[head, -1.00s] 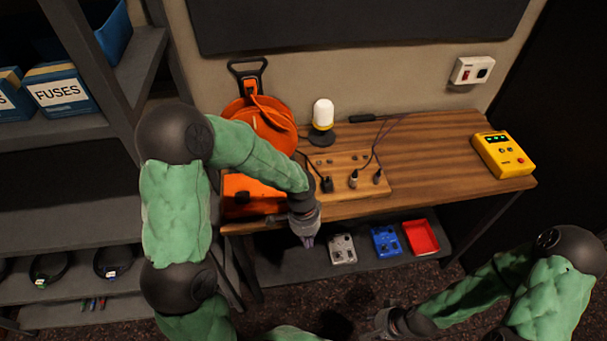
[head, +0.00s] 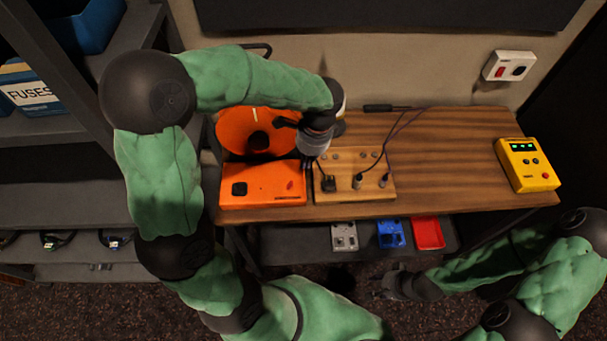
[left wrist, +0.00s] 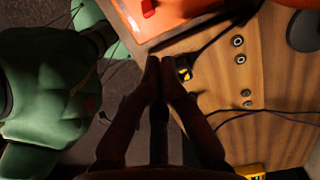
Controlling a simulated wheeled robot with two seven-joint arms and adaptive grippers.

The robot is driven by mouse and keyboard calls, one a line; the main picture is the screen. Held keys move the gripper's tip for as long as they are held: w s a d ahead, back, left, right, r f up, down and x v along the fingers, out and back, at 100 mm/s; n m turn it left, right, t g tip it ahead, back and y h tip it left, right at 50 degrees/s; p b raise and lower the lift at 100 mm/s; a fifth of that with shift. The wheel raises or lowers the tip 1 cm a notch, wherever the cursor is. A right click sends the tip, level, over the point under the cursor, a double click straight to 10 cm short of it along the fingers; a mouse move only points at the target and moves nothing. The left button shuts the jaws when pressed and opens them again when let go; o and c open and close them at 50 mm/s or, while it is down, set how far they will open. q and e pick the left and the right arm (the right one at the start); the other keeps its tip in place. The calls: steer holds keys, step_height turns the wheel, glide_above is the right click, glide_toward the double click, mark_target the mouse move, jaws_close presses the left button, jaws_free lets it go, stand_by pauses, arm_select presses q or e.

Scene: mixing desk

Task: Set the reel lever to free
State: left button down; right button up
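The orange reel has a round drum (head: 255,132) at the back and an orange base box (head: 262,178) in front, on the desk's left end. The box face carries a black square part (head: 239,188) and a small red part (head: 290,185); I cannot tell which is the lever or its setting. My left gripper (head: 307,162) points down beside the box's right end. In the left wrist view its fingertips (left wrist: 161,75) meet, with nothing visible between them, near the box's edge (left wrist: 160,25). My right gripper (head: 385,284) is low in front of the desk; its fingers are unclear.
A wooden board (head: 350,190) with black plugs and cables lies right of the reel. A lamp, partly hidden by my left arm, stands behind it. A yellow device (head: 527,165) sits at the desk's right end. A lower shelf holds a red tray (head: 428,233) and small boxes.

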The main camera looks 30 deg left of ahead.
mark_target(299, 186)
arm_select(q)
steer(key=f+b, duration=0.1)
steer(key=f, duration=0.2)
steer(key=a+f+b, duration=0.1)
steer(key=f, duration=0.2)
steer(key=f+b, duration=0.1)
steer(key=f, duration=0.3)
steer(key=shift+s+a, duration=0.15)
steer(key=shift+s, duration=0.2)
steer(key=shift+a+r+h+p, duration=0.1)
steer(key=shift+r+h+p, duration=0.1)
steer(key=shift+h+p, duration=0.15)
steer(key=shift+s, duration=0.1)
